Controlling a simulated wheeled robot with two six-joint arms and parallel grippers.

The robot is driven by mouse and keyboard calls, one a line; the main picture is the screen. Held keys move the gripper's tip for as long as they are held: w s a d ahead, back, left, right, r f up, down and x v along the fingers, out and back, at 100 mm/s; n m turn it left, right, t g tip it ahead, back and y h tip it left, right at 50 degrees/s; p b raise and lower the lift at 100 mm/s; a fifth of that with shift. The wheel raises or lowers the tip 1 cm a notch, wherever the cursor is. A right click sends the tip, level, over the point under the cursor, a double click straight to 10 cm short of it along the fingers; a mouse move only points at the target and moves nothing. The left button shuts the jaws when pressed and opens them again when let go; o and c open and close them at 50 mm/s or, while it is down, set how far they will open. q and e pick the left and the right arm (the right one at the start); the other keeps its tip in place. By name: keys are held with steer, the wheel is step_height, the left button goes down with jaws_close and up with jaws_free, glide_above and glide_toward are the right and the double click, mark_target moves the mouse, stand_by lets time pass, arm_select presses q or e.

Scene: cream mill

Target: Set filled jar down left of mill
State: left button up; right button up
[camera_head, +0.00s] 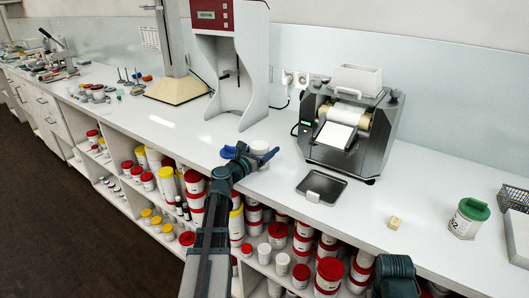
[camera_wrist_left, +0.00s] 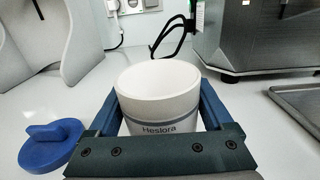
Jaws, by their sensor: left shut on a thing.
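The mill (camera_head: 378,140), a dark grey machine with pale rollers and a white hopper on top, stands on the counter right of my left gripper. My left gripper (camera_head: 260,154) is shut on a white jar (camera_head: 266,158) at the counter's front part, left of the mill. In the left wrist view the jar (camera_wrist_left: 158,105) is upright between the fingers, with a grey band and the name "Heslora". Whether its base touches the counter is hidden. A blue lid (camera_wrist_left: 50,143) lies left of the jar; it also shows in the head view (camera_head: 228,152).
A black tray (camera_head: 321,188) lies in front of the mill. A white and red machine (camera_head: 238,50) stands behind to the left. Shelves of jars (camera_head: 190,185) lie below the counter edge.

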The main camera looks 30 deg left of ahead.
arm_select(q)
steer(key=shift+f, duration=0.15)
steer(key=o, duration=1.1)
steer(key=shift+s+r, duration=0.2)
steer(key=s, duration=0.7)
steer(key=s+a, duration=0.1)
steer(key=s, duration=0.3)
steer(key=shift+s, duration=0.3)
